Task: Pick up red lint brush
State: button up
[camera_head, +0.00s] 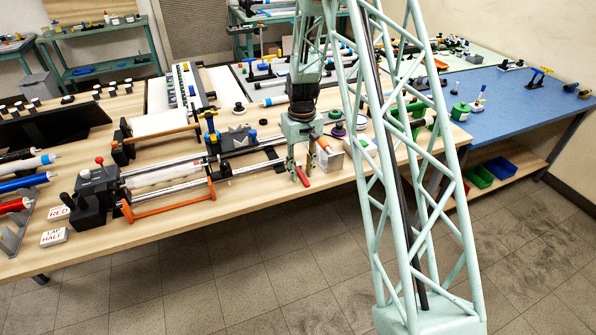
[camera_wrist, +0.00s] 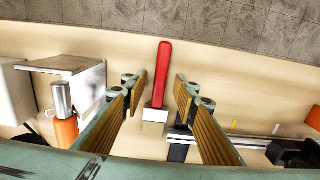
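The red lint brush (camera_wrist: 162,75) lies on the wooden bench in the wrist view, its red handle pointing up the picture and a pale block-like end (camera_wrist: 155,117) below it. In the head view its red part (camera_head: 303,177) shows near the bench's front edge. My gripper (camera_wrist: 158,92) is open, with one ribbed finger on each side of the brush and a gap on both sides. In the head view my gripper (camera_head: 299,172) points down over the brush. I cannot tell its exact height above the bench.
A rail fixture (camera_head: 170,185) lies on the bench to the left. The bench's front edge is close to the brush, with tiled floor beyond.

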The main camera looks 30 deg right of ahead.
aim_at(301, 174)
jog(key=shift+c, duration=0.8)
jog(key=c, duration=0.7)
jog(key=shift+r, duration=0.2)
jog(key=shift+r, duration=1.45)
jog(key=shift+s+r, duration=0.15)
jog(key=shift+r, duration=0.05)
jog(key=s+a+r, duration=0.1)
jog(key=s+a, duration=0.3)
jog(key=s, duration=1.1)
jog(key=shift+a+r, duration=0.2)
jog(key=shift+s, duration=0.1)
